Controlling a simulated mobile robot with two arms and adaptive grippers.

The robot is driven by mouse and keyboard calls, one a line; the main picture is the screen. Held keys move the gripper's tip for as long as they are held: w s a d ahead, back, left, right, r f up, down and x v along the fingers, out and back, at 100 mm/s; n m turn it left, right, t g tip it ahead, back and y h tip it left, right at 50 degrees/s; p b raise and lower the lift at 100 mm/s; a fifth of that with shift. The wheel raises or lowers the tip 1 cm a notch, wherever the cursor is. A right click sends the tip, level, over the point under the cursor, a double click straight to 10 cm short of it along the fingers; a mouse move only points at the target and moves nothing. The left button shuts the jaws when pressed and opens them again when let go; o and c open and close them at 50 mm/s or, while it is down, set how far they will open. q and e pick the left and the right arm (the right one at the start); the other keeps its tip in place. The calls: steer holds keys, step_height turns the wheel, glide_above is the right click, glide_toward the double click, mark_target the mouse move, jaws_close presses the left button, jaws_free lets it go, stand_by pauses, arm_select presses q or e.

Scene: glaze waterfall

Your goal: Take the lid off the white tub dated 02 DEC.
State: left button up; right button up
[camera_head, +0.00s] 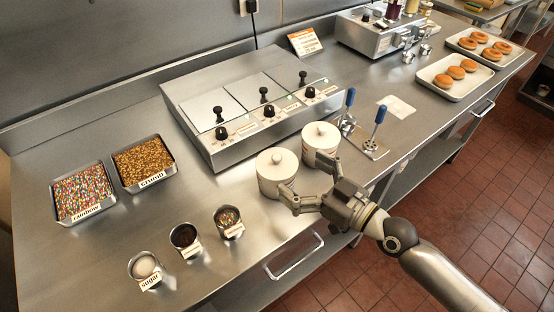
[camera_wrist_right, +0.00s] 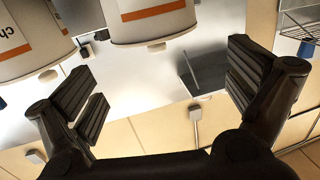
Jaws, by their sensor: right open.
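Two white lidded tubs stand side by side at the counter's front edge in the head view: a nearer left tub (camera_head: 270,187) and a right tub (camera_head: 321,141). Each lid has a small knob on top. No date can be read on either, so I cannot tell which is dated 02 DEC. My right gripper (camera_head: 305,182) is open and empty, at the front of the two tubs. In the right wrist view two tubs with orange-and-white labels, one (camera_wrist_right: 25,62) at upper left and one (camera_wrist_right: 150,27) at top, show beyond the open fingers (camera_wrist_right: 165,92). My left gripper is not in view.
A three-lidded steel warmer (camera_head: 250,140) stands behind the tubs. Small topping cups (camera_head: 186,238) and two sprinkle trays (camera_head: 112,193) are to the left. Blue-handled tools (camera_head: 376,135) stand close on the right. Doughnut trays (camera_head: 440,90) are farther right.

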mark_target(280, 158)
steer(key=x, duration=0.2)
steer(key=shift+w+a, duration=0.2)
steer(key=p+x, duration=0.1)
steer(key=x, duration=0.1)
steer(key=p+x, duration=0.1)
steer(key=x, duration=0.1)
steer(key=shift+w+a+r, duration=0.1)
steer(key=shift+w+r, duration=0.1)
steer(key=shift+w, duration=0.15)
steer(key=shift+w+a+f+p, duration=0.1)
steer(key=shift+w+a+p, duration=0.1)
steer(key=shift+a+p, duration=0.1)
steer(key=shift+d, duration=0.1)
steer(key=c, duration=0.7)
